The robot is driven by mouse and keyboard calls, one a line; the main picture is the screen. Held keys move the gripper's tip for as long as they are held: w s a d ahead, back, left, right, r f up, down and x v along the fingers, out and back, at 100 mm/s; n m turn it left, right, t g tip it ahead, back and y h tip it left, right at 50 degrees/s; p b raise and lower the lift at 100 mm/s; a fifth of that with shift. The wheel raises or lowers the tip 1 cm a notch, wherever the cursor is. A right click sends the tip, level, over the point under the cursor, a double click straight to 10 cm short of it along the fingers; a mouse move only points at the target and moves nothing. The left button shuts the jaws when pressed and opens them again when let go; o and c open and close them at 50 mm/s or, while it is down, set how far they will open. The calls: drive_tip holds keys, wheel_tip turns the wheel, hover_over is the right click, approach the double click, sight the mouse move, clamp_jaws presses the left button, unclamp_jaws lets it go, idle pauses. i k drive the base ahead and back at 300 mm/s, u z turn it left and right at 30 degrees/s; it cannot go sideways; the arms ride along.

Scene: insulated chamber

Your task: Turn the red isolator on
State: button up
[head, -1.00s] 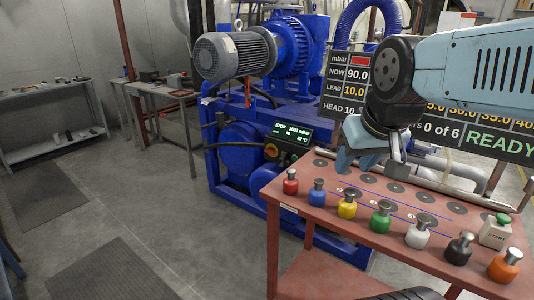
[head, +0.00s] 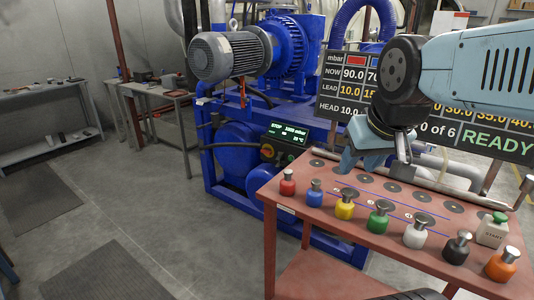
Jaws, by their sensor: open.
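The likely red isolator is a small red-orange round knob (head: 267,151) on the front of the blue pump unit, left of its lit display (head: 288,132). Its handle position is too small to read. The display shows STOP and a reading near 1000 mbar. My gripper (head: 372,158) is open and empty above the back of the red table, pointing down. It is to the right of the knob and apart from it.
A readout board (head: 480,138) stands behind.

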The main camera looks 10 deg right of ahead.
sight(267, 151)
drive_tip(key=u, duration=1.25)
drive_tip(key=i, duration=0.1)
drive_tip(key=z, duration=2.9)
drive_tip(key=k, duration=1)
drive_tip(key=u, duration=1.45)
drive_tip(key=i, duration=1)
drive_tip(key=z, duration=0.05)
